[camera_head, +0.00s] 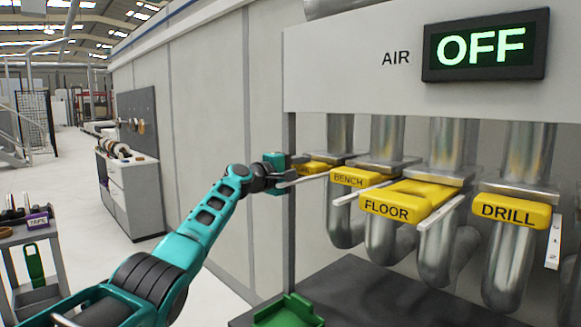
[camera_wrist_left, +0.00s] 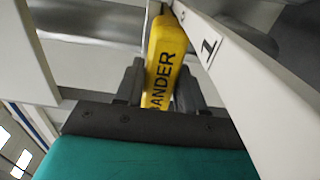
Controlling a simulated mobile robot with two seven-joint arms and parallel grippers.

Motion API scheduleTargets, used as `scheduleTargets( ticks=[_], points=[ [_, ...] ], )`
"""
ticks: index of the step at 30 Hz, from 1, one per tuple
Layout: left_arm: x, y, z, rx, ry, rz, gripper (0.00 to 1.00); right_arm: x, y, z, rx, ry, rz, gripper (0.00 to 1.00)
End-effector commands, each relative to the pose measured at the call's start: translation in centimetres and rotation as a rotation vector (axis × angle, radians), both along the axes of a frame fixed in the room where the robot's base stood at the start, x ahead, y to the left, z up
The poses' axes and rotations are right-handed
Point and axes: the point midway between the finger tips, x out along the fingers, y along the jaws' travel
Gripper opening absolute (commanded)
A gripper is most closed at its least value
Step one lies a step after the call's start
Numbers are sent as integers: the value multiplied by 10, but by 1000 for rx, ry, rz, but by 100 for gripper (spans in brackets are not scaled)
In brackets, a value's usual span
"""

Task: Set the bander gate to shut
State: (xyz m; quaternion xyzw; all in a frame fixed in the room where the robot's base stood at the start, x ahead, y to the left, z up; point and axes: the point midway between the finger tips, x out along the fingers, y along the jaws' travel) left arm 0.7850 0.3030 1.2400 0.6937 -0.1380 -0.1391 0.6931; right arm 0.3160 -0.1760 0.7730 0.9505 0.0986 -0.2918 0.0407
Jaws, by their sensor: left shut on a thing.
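The bander gate (camera_head: 311,168) is a yellow slide on the leftmost duct pipe, partly hidden by my left gripper in the head view. In the left wrist view the yellow bander gate (camera_wrist_left: 165,62) with its BANDER label lies between the two dark fingers. My left gripper (camera_head: 287,167) is shut on this gate; its fingers (camera_wrist_left: 160,88) press on both sides of the handle. A white scale bar (camera_wrist_left: 235,85) marked 1 runs beside the gate. My right gripper is not in view.
Yellow gates labelled BENCH (camera_head: 350,178), FLOOR (camera_head: 388,208) and DRILL (camera_head: 509,212) stand to the right, with white bars beside them. The AIR display (camera_head: 485,46) above reads OFF. A green bin (camera_head: 289,312) sits below. A cart (camera_head: 32,262) and cabinet (camera_head: 130,195) stand at left.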

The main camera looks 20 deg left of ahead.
Motion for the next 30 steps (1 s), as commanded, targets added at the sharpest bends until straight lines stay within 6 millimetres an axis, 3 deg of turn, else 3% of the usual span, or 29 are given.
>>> scheduleTargets(
  ticks=[11,12,18,30],
  points=[
    [1,0,6,-2,-12,11,0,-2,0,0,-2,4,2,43],
    [1,0,7,-2,-13,10,41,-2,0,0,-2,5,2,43],
    [1,-1,5,-2,-9,7,60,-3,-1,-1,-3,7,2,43],
    [-3,0,2,0,-5,4,60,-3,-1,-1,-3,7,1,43]
  ],
)
